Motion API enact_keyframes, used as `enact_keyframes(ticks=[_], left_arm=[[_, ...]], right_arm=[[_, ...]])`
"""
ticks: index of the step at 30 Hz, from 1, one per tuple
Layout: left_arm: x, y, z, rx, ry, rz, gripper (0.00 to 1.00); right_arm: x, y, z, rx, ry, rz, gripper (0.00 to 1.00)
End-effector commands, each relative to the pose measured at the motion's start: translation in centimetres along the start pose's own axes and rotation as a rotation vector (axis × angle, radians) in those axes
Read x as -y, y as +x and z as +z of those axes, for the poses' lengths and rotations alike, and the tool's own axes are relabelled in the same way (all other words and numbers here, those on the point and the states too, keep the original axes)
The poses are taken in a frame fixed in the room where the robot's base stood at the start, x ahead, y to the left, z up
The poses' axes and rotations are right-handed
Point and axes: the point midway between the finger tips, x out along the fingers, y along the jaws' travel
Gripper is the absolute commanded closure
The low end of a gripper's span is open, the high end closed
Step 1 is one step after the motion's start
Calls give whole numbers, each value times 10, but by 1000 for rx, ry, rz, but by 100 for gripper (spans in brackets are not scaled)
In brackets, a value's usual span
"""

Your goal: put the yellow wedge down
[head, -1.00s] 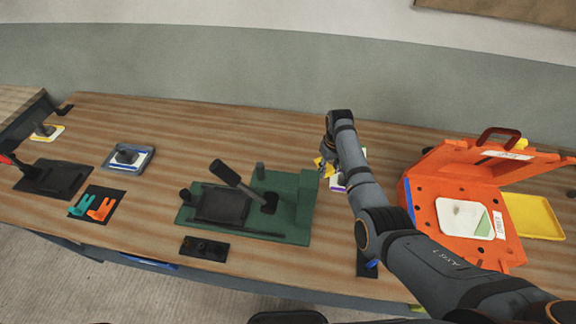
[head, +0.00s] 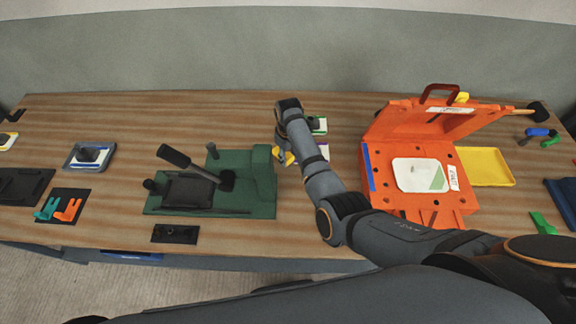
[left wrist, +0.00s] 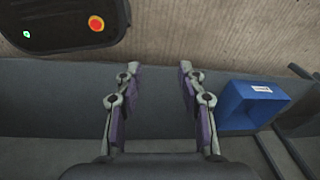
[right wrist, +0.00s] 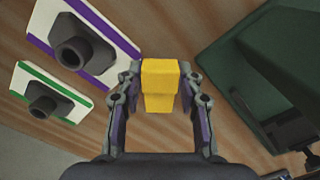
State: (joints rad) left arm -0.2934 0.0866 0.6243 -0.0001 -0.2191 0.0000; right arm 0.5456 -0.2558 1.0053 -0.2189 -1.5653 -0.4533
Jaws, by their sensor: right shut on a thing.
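The yellow wedge (right wrist: 160,85) is between the fingers of my right gripper (right wrist: 161,72), which is shut on it. In the head view the wedge (head: 285,157) shows just right of the green fixture (head: 262,180), partly hidden by my right arm. The right wrist view shows wood tabletop below it; whether it touches the table I cannot tell.
Purple-edged (right wrist: 100,50) and green-edged (right wrist: 40,100) plates with dark sockets lie left of the wedge in the right wrist view; the green fixture (right wrist: 265,60) is at right. An open orange case (head: 410,155) and yellow tray (head: 487,166) stand farther right. A blue bin (left wrist: 255,105) is low.

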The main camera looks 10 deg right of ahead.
Motion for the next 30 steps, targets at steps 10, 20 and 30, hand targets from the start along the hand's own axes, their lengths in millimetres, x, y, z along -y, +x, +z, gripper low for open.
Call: enact_keyframes(ticks=[10,20,30], left_arm=[[-13,44,17,18,-4,11,60],[-8,41,12,12,-2,6,60],[-8,40,12,11,-2,6,60]], right_arm=[[0,39,-1,-2,0,0,94],[0,38,0,0,0,-1,94],[0,38,0,0,0,0,41]])
